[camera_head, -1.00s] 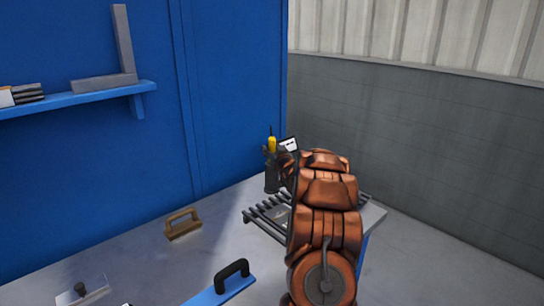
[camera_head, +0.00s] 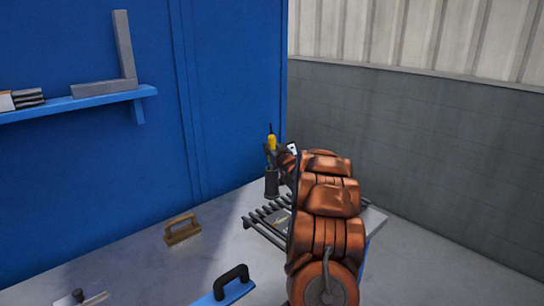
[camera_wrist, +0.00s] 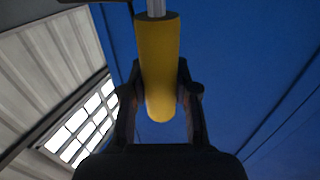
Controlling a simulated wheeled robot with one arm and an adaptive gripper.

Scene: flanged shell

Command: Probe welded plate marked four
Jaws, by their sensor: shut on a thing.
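My gripper (camera_wrist: 158,95) is shut on a yellow-handled probe (camera_wrist: 158,60), which fills the space between the two dark fingers in the wrist view. A grey metal shaft (camera_wrist: 156,8) runs from its handle to the top edge. In the head view the yellow handle (camera_head: 271,142) shows small beyond my orange arm, above a dark cylindrical holder (camera_head: 271,183) on the bench. A slatted grey rack (camera_head: 268,222) stands at the bench's right end, partly hidden by my arm. I cannot make out a plate marked four.
A brown wooden-handled block (camera_head: 182,231) and a blue tool with a black handle (camera_head: 232,283) lie on the grey bench (camera_head: 150,268). A clear plate with a knob (camera_head: 80,297) is at front left. A blue shelf (camera_head: 75,101) holds a metal square (camera_head: 122,60).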

